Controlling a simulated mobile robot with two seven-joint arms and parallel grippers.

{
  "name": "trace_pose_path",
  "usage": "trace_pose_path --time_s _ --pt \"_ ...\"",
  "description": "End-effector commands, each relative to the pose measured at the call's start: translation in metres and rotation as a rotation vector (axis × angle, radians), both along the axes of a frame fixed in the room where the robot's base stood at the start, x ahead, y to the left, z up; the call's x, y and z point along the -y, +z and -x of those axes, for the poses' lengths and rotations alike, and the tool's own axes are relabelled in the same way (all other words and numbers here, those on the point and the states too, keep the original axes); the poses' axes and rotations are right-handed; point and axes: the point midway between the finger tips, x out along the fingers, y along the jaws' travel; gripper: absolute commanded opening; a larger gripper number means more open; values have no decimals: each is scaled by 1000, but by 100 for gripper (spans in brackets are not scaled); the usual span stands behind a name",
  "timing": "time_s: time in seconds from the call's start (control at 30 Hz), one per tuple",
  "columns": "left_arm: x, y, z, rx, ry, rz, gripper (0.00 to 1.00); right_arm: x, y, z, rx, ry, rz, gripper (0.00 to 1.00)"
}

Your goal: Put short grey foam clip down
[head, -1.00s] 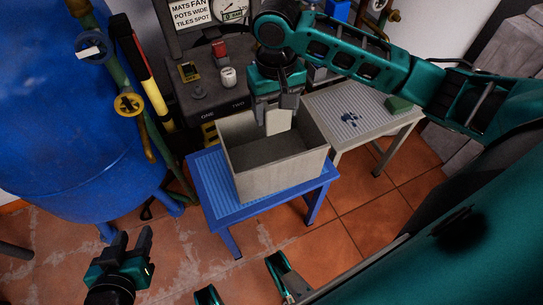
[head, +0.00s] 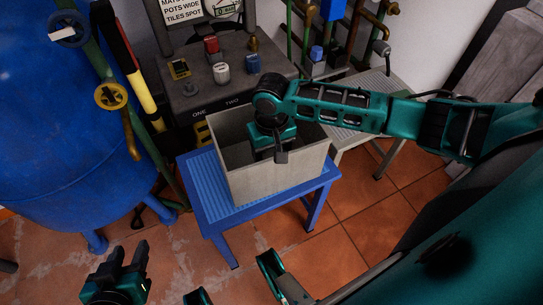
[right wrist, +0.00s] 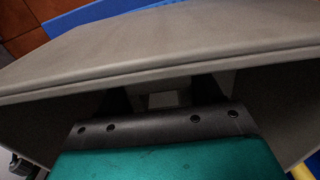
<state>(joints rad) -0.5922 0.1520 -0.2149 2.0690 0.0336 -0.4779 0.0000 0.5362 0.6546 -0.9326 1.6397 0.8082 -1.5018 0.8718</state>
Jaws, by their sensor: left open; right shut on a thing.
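My right gripper (head: 274,156) reaches down into the open grey box (head: 275,182), close to its near wall. It is shut on the short grey foam clip, which its own fingers and the box hide in the head view. In the right wrist view a small pale grey patch of the clip (right wrist: 164,99) shows dimly between the dark fingers. I cannot tell whether the clip touches the box floor. My left gripper (head: 127,262) is open and empty, low at the left, away from the box.
The box stands on a blue table (head: 199,185). A pale table (head: 390,91) stands behind at right. A control bench (head: 190,99) with knobs is behind the box, and a big blue tank (head: 70,140) is at left. Tiled floor is free in front.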

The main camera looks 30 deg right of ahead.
Motion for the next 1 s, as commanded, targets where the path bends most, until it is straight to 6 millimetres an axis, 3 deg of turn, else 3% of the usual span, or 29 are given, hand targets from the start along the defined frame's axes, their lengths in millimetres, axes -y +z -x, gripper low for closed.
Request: trace_pose_path --time_s 0.07,0.4,0.43,0.5,0.7,1.0 --pt "0 -5 0 -2 0 -1 43 0 -10 0 0 0 -1 30" --pt "1 -1 0 -1 1 3 43 0 -11 0 0 0 -1 30" --pt "1 -1 0 -1 1 3 43 0 -11 0 0 -1 -1 65" --pt "1 -1 0 0 1 3 43 0 -11 0 0 0 -1 72" --pt "1 -1 -1 0 1 4 43 0 -11 0 1 0 0 90" --pt "1 -3 -1 1 1 4 43 0 -8 -1 3 0 -1 90"
